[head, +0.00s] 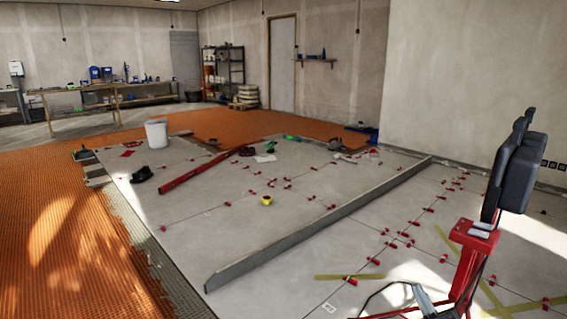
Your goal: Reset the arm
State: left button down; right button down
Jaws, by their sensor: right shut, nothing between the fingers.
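My right gripper (524,117) is at the right edge of the head view, raised above the tiled floor. It is black, sits on a red mount and points upward. Its fingers are together with nothing between them, and it touches nothing that I can see. Part of my right arm shows red below it at the lower right. My left gripper and left arm are not in view.
A long grey straightedge (320,226) crosses the grey tiles, with several red levelling clips around it. A red level (200,172), a yellow tape roll (266,200) and a white bucket (156,134) stand farther left. Orange matting (60,235) covers the left floor. A wall (450,75) rises behind my right gripper.

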jog(key=s+a+r+n+g+y, duration=0.3)
jog(key=a+r+n+g+y, duration=0.1)
jog(key=a+n+g, duration=0.3)
jog(key=s+a+r+n+g+y, duration=0.3)
jog(key=a+r+n+g+y, duration=0.15)
jog(key=a+g, duration=0.4)
jog(key=s+a+n+g+h, duration=0.55)
jog(key=s+a, duration=0.25)
jog(key=s, duration=0.4)
jog(key=s+d+f+n+t+h, duration=0.1)
jog(key=s+d+f+t+h, duration=0.15)
jog(key=s+h, duration=0.35)
jog(key=s+d+f+t+h, duration=0.1)
jog(key=s+d+h, duration=0.2)
jog(key=s, duration=0.4)
notch_tip(320, 180, up, 32)
jog(key=p, duration=3.2)
jog(key=shift+d+h, duration=0.3)
jog(key=shift+d, duration=0.1)
jog(key=shift+r, duration=0.1)
